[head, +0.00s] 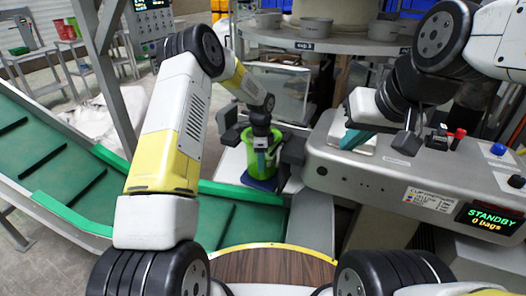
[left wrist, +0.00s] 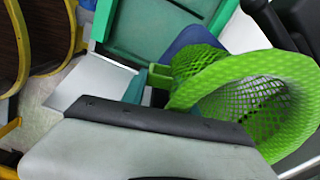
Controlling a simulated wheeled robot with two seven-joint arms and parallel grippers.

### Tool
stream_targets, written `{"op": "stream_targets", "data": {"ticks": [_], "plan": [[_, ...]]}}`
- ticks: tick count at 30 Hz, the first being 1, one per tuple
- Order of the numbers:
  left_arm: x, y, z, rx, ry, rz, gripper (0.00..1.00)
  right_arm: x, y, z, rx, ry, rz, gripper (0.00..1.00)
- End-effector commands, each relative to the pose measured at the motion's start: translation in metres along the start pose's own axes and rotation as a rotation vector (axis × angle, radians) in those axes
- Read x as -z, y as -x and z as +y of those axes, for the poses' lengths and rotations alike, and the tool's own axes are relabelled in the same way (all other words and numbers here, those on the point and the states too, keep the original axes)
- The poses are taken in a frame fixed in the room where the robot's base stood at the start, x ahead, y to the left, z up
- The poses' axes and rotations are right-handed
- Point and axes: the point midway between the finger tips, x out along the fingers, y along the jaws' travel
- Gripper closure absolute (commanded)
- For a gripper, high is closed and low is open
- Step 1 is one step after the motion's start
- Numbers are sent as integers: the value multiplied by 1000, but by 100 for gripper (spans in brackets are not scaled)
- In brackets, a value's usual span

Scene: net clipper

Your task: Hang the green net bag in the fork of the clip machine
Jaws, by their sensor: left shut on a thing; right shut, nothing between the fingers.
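The green net bag (head: 266,163) hangs just left of the clip machine (head: 375,185) in the head view, above a blue base. My left gripper (head: 262,157) reaches down to it from above and is shut on it. In the left wrist view the bag (left wrist: 196,66) shows as a tube with a wide, open mesh mouth. My right gripper (head: 357,138) is shut and empty over the machine's left end. Dark parts (head: 291,158) stand at the machine's left end, close beside the bag. I cannot make out the fork clearly or whether the bag touches it.
A green conveyor (head: 60,165) with raised sides runs along the left. A round table with grey bowls (head: 316,27) stands behind. The machine's screen (head: 489,217) reads STANDBY, 0 bags. A red knob (head: 458,137) and a blue button (head: 497,149) are on its top.

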Motion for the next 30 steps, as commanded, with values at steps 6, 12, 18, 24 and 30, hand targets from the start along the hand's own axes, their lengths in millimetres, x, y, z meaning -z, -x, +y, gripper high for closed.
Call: {"op": "stream_targets", "data": {"ticks": [6,12,18,24,30], "plan": [[1,-3,0,0,-1,1,100,0,0,0,0,0,0,100],[1,-5,0,0,-1,1,45,0,0,0,0,0,0,100],[0,-5,0,0,0,0,39,0,0,0,0,0,0,100],[0,0,0,1,0,0,39,0,0,0,0,0,0,100],[0,31,-1,5,0,0,39,0,0,0,0,0,0,100]]}}
